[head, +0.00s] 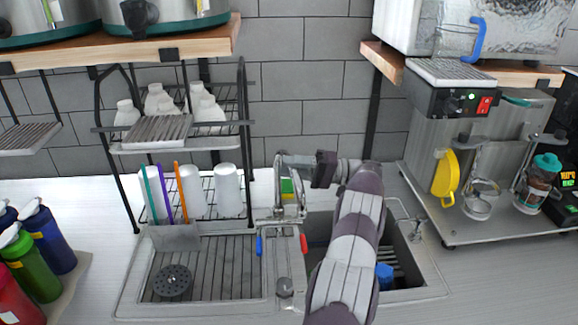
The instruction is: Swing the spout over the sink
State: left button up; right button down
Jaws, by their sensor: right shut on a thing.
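The metal faucet spout (279,196) rises behind the divider of the sink (128,302), between the ribbed drainboard on the left and the basin on the right. A blue tap handle (259,246) and a red tap handle (303,243) flank its base. My right gripper (286,160) reaches in from the right, above the basin's back edge, and is shut at the top of the spout. Its fingers and the spout are both grey, so the exact contact is hard to make out. My right arm covers much of the basin. My left gripper is not in view.
A wire rack (247,150) with white bottles and cups stands behind the drainboard. The cup sealer (450,100) stands right of the sink. Colored bottles (48,238) are at far left. A blue item (384,276) is in the basin. The counter at lower right is clear.

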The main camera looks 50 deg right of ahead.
jog(key=shift+d, duration=0.1)
dwell(0.3)
jog(key=c, duration=1.1)
grip_release()
jog(key=shift+o, duration=0.8)
jog(key=shift+d, duration=0.15)
